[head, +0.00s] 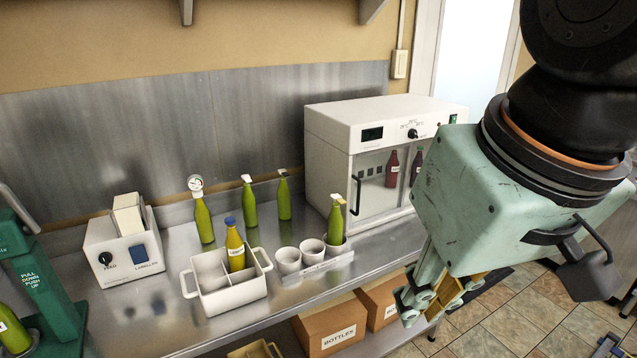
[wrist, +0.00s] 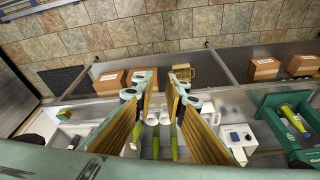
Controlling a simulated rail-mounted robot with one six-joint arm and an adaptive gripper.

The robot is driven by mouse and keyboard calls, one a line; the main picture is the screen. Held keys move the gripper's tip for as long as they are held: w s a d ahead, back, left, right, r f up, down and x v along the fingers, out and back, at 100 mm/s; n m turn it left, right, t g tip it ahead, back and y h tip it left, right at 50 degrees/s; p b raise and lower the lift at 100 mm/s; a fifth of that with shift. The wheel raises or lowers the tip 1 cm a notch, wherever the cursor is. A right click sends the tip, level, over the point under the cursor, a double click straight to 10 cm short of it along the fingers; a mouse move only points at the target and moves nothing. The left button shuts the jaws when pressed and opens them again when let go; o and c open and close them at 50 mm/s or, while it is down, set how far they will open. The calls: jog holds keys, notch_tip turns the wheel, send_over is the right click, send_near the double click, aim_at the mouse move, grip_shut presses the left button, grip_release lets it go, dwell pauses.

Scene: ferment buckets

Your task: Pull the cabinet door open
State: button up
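The white cabinet (head: 328,150) stands at the back right of the steel counter in the head view. Its glass-fronted door (head: 373,205) appears shut, with a black upright handle (head: 356,195) near the left edge. Dark red bottles (head: 392,168) show behind the glass. My arm covers the cabinet's right part. My gripper (head: 425,302) hangs in front of the counter, to the right of the handle and lower in the picture, apart from it. In the wrist view my gripper (wrist: 163,82) has its two fingers spread with nothing between them. I cannot make out the handle there.
A white caddy (head: 228,300) with a yellow-green bottle, small white cups (head: 288,260) and green bottles (head: 203,220) stand left of the cabinet. Cardboard boxes (head: 330,328) sit on the lower shelf. The tiled floor (head: 505,318) is open at right.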

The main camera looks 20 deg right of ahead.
jog(key=w+a+f+m+g+y, duration=0.1)
jog(key=w+a+m+g+y, duration=0.2)
jog(key=w, duration=0.4)
jog(key=w+a+m+g+y, duration=0.1)
jog(key=w+a+m+y, duration=0.1)
jog(key=w+m, duration=0.35)
jog(key=w+d+f+m+t+y+p, duration=0.1)
jog(key=w+d+f+m+y, duration=0.15)
jog(key=w, duration=0.95)
jog(key=w+d+f+m+t+y, duration=0.15)
jog(key=w+d+m+y, duration=0.25)
jog(key=w, duration=0.7)
jog(key=w+d+f+m+t, duration=0.3)
jog(key=w+d+f, duration=0.2)
jog(key=d, duration=0.3)
jog(key=w+d+f+m+t+y, duration=0.1)
jog(key=w+d+f+m+t, duration=0.2)
jog(key=w+d, duration=0.4)
jog(key=w+d+f+m+t, duration=0.3)
jog(key=w+d+f+m, duration=0.2)
jog(key=d, duration=0.6)
jog(key=shift+w+d+f+t+y+p, duration=0.2)
jog(key=shift+w+f+t+y+p, duration=0.2)
jog(key=shift+w+f, duration=0.4)
jog(key=shift+a+f, duration=0.1)
jog(key=shift+x, duration=6.7)
jog(key=shift+f, duration=0.1)
